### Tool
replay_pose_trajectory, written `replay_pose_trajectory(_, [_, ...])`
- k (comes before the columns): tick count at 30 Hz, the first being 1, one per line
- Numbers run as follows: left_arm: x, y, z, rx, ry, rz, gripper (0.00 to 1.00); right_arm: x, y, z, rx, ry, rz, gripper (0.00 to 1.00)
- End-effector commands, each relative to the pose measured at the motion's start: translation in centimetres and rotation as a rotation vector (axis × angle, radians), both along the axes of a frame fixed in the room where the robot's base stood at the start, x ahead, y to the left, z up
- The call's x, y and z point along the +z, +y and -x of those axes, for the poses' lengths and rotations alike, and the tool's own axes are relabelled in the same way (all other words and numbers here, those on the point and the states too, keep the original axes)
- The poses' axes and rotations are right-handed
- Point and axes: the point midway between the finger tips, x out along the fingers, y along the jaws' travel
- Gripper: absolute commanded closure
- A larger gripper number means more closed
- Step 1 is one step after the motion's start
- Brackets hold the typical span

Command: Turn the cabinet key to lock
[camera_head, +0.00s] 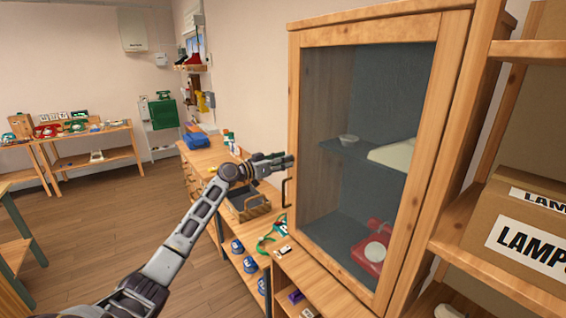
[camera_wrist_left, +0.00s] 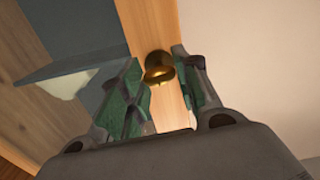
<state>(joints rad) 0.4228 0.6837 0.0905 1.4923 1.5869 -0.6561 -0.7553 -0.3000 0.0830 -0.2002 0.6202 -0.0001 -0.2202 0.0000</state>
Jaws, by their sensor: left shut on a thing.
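The wooden cabinet (camera_head: 380,25) has a glass door that is closed in its frame. The brass key (camera_wrist_left: 158,68) shows in the left wrist view against the door's wooden edge (camera_wrist_left: 150,22). My left gripper (camera_head: 287,160) reaches the left edge of the door frame, and it also shows in the left wrist view (camera_wrist_left: 160,72). Its green-padded fingers stand on either side of the key and are shut on it. The key is hidden behind the gripper in the head view. My right gripper is not in view.
A dark handle (camera_head: 285,190) is just below my gripper. A workbench with a tray (camera_head: 247,205) stands below my arm. A cardboard box (camera_head: 525,225) is at right. Open floor lies left.

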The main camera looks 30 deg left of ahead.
Motion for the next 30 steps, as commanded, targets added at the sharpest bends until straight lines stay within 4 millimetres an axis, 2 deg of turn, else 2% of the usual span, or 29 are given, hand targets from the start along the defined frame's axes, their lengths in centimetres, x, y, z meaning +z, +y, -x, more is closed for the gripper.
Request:
replay_pose_trajectory(15, [0.0,0.11,-0.07,0.0,0.125,0.308,0.92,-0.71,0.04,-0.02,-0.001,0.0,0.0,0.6])
replay_pose_trajectory(30, [0.02,0.25,-0.11,0.001,0.281,0.68,0.92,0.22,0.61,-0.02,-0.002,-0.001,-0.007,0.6])
